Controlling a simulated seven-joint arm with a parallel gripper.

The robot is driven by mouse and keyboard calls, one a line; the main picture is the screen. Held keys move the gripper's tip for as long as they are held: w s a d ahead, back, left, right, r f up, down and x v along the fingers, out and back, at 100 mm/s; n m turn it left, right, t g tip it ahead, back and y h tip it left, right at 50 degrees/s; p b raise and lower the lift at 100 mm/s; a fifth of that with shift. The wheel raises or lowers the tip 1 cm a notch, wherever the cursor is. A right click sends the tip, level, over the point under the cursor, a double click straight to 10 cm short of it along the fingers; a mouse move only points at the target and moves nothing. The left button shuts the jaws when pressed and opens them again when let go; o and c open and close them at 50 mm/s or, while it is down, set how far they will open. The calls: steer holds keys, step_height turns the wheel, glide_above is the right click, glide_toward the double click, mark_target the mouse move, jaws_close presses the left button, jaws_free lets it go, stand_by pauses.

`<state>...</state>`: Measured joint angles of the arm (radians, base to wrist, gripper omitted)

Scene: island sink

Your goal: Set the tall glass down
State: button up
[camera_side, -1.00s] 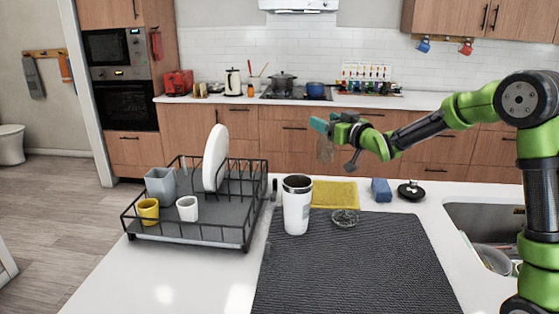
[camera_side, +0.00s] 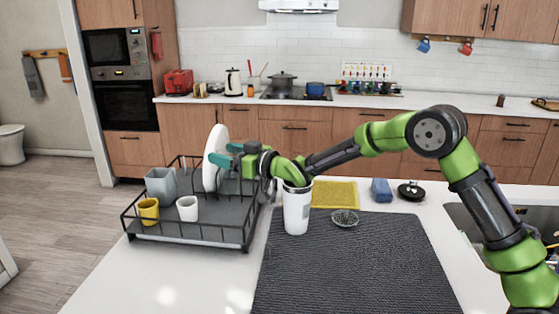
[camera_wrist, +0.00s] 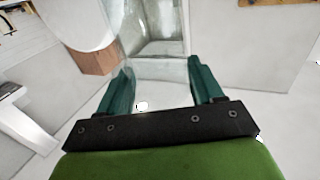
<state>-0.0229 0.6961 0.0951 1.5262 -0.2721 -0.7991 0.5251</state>
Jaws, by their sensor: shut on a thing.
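My gripper (camera_side: 227,154) is over the right part of the black dish rack (camera_side: 205,236), in front of the upright white plate (camera_side: 213,146) in the side view. In the wrist view, its teal fingers (camera_wrist: 161,78) are shut on the tall glass (camera_wrist: 165,45), which is clear and see-through. In the side view I can hardly make out the glass against the plate and rack, so I cannot tell how far its base is from the rack floor.
The rack also holds a grey cup (camera_side: 160,184), a yellow mug (camera_side: 148,209) and a white cup (camera_side: 187,208). A white tumbler (camera_side: 296,212) stands right of the rack, close below my arm. The dark mat (camera_side: 350,265) has free room.

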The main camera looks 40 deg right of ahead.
mark_target(238, 192)
step_height(238, 192, down, 10)
steer(key=shift+f, duration=0.2)
stand_by(0.4)
steer(key=o, duration=1.7)
steer(key=shift+f, duration=0.15)
steer(key=shift+c, duration=0.2)
steer(key=shift+r, duration=0.2)
steer(key=v, duration=1.2)
